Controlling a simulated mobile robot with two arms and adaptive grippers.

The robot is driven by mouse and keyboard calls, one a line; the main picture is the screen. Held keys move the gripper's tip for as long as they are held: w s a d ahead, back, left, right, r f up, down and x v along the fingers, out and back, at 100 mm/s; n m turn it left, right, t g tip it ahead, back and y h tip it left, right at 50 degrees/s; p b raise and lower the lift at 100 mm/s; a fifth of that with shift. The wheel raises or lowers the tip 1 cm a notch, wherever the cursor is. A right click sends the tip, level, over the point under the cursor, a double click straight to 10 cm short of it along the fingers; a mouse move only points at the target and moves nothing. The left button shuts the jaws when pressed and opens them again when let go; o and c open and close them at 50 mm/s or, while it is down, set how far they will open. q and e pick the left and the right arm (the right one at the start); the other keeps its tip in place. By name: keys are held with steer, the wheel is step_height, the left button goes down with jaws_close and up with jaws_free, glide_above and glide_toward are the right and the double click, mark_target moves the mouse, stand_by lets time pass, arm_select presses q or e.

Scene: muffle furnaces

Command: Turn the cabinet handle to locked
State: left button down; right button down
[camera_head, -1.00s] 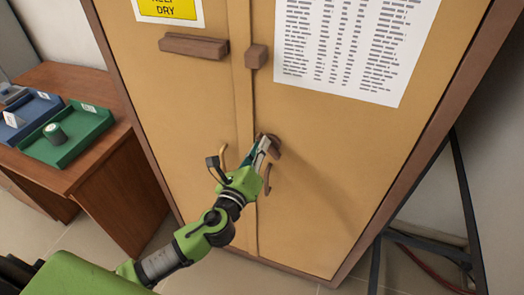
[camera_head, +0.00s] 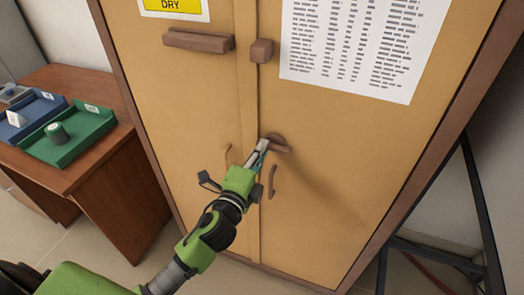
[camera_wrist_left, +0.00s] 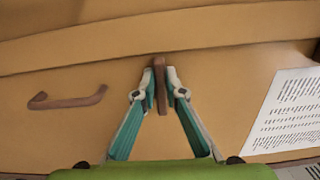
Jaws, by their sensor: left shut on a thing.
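The tan two-door cabinet (camera_head: 330,190) has a brown turning handle (camera_head: 281,147) on its right door, close to the door seam. The handle lies nearly level, its free end pointing right and slightly down. My left gripper (camera_head: 265,147) is shut on this handle near its left part. In the left wrist view the two fingers (camera_wrist_left: 160,85) stand on both sides of the handle's brown bar (camera_wrist_left: 161,92). The fingers hide part of the handle in the head view. My right gripper is not in view.
A curved pull (camera_head: 272,181) sits below the handle, and another pull (camera_head: 228,156) is on the left door. Brown blocks (camera_head: 198,41) are higher up. A wooden desk (camera_head: 110,190) with a green tray (camera_head: 92,142) stands left. A dark metal frame (camera_head: 480,200) stands right.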

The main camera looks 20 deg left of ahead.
arm_select(q)
steer(key=shift+n, duration=0.4)
steer(key=c, duration=2.1)
jaws_free()
steer(key=shift+a+f, duration=0.1)
steer(key=s, duration=1.2)
steer(key=shift+a, duration=0.15)
